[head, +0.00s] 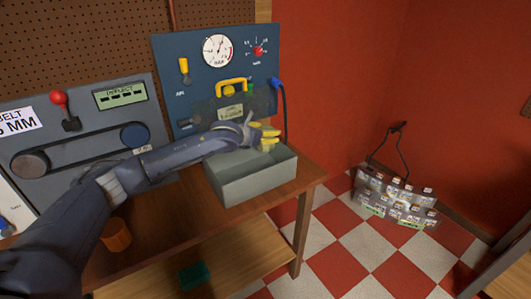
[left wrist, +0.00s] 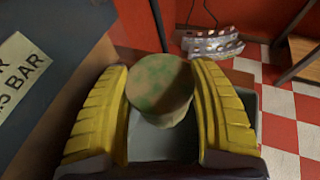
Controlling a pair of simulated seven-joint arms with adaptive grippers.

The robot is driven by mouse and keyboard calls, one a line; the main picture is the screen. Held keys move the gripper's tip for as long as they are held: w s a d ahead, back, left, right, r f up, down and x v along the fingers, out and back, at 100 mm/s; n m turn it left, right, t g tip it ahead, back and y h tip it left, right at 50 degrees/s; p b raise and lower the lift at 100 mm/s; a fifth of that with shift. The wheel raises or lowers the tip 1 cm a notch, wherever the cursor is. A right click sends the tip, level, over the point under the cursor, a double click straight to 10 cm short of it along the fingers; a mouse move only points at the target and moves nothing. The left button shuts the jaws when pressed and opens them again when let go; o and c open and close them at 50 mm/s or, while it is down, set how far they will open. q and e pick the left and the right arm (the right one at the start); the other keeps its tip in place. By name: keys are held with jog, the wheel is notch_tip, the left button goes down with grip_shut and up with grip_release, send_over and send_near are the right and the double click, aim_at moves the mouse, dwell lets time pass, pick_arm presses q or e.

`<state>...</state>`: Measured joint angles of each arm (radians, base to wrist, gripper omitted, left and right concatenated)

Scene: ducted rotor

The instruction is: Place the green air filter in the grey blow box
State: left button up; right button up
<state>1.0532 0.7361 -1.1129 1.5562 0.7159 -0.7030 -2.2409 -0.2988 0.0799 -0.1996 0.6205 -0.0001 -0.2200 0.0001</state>
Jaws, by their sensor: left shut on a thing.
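My left gripper (head: 266,136) is at the back part of the open grey blow box (head: 250,184), above it in the head view. In the left wrist view its yellow fingers (left wrist: 160,110) are shut on a round piece with a mottled green and tan top, which I take as the green air filter (left wrist: 160,82). The grey box (left wrist: 272,105) shows below and behind the filter there. In the head view the filter is mostly hidden by the fingers. My right gripper is in neither view.
An orange cup (head: 116,235) is on the wooden bench (head: 160,225). A green bin (head: 194,276) is on the shelf below.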

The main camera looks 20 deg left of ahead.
pick_arm(q)
jog(key=shift+f, duration=4.5)
jog(key=shift+f, duration=0.15)
jog(key=o, duration=0.9)
jog(key=shift+o, duration=0.2)
jog(key=shift+s+a+r, duration=0.1)
jog(key=shift+s+r, duration=0.05)
jog(key=shift+r, duration=0.05)
jog(key=v, duration=1.1)
jog(key=shift+s+r, duration=0.15)
jog(key=shift+s, duration=0.15)
